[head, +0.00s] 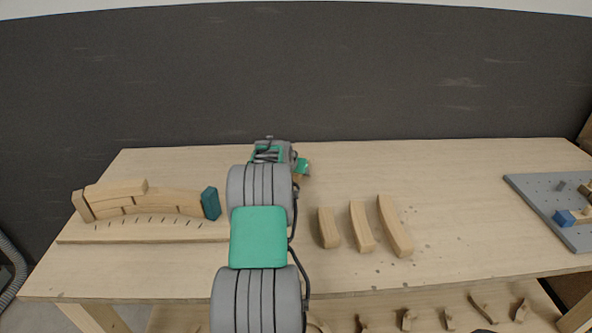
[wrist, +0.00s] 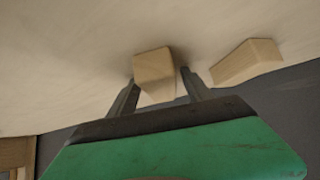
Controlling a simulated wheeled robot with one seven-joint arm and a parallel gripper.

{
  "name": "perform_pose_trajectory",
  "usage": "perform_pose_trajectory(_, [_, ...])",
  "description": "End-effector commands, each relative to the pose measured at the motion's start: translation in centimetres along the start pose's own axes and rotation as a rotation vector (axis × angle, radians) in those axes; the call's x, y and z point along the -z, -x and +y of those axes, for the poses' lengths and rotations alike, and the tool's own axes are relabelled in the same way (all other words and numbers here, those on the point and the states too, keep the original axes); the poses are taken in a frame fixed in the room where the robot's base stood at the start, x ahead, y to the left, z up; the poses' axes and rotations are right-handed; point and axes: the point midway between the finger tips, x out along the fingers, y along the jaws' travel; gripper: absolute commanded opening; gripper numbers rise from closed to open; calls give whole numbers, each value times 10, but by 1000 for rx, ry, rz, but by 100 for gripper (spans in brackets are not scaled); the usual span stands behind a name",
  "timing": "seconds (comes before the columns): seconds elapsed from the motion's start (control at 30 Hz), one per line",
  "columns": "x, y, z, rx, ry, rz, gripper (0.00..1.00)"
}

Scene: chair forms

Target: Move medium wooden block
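Three curved wooden blocks stand in a row on the table in the head view: a short one (head: 328,228), a medium one (head: 362,228) and a long one (head: 395,226). In the wrist view, my gripper (wrist: 158,74) is open, with one finger on each side of a wooden block (wrist: 154,72). A gap shows between this block and the right finger; I cannot tell whether the left finger touches it. Another wooden block (wrist: 246,62) lies to the right, outside the fingers. I cannot tell which blocks these are. My arm mostly hides my gripper in the head view.
A wooden arch assembly (head: 125,206) with a dark teal end piece (head: 210,203) stands on a wooden base at the left. A grey pegboard (head: 545,200) with a blue block lies at the right edge. Several small pieces lie on the lower shelf.

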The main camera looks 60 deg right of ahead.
Motion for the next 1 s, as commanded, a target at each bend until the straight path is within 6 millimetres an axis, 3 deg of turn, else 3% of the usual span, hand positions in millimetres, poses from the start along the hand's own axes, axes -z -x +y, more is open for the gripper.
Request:
perform_pose_trajectory(0.7, [0, 0, 0, 0, 0, 0, 0])
perform_pose_trajectory(1.0, [3, -3, -6, 3, 2, 3, 0])
